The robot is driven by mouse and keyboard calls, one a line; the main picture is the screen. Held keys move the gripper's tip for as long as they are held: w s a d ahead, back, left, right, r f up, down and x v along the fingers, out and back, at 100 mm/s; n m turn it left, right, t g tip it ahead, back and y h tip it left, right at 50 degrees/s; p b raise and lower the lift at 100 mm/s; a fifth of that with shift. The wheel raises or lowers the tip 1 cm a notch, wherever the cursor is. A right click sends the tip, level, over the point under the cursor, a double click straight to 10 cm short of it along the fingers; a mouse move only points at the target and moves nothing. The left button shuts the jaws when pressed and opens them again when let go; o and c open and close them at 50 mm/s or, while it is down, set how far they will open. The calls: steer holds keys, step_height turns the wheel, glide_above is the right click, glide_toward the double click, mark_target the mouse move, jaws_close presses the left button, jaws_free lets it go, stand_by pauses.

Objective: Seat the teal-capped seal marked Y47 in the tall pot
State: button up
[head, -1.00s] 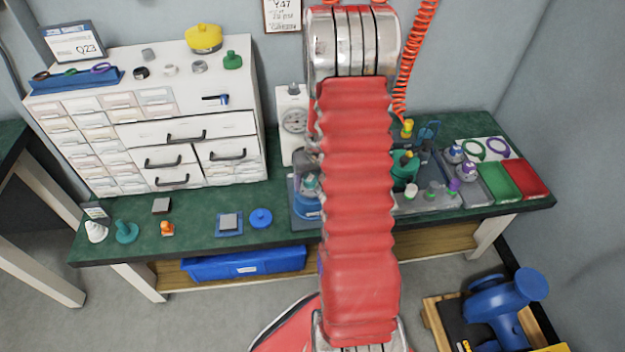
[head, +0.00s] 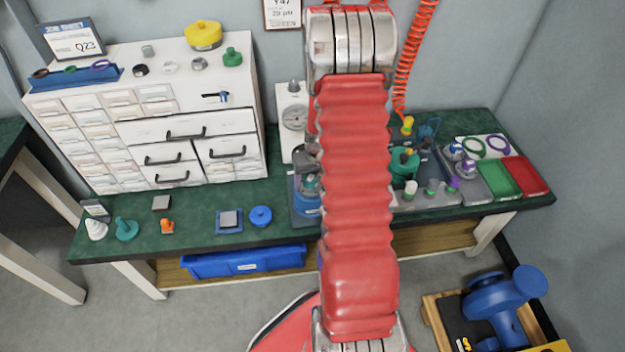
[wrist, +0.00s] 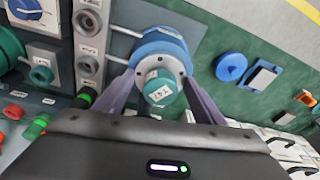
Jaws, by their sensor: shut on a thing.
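In the wrist view my gripper (wrist: 160,82) has a finger on each side of a teal-capped seal (wrist: 160,94) and is shut on it. The cap's label appears to read Y47. The seal is lined up over the grey bolted top of a blue pot (wrist: 160,48). The cap hides the pot's opening, so I cannot tell how far in the seal is. In the head view the blue pot (head: 305,206) stands on the green bench, partly behind my red arm. My gripper (head: 309,170) is just above it, mostly hidden.
A gauge panel (head: 292,120) stands behind the pot. Left are a round blue lid (head: 260,216), a blue square plate (head: 229,228) and a white drawer cabinet (head: 185,130). Right are a green pot (head: 404,165) and green and red trays (head: 525,173).

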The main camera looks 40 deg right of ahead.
steer(key=o, duration=1.5)
steer(key=r, duration=0.4)
steer(key=s+r, duration=0.1)
steer(key=r, duration=0.4)
steer(key=s+r, duration=0.1)
steer(key=r, duration=0.3)
steer(key=shift+s+a+r, duration=0.2)
steer(key=shift+s, duration=0.05)
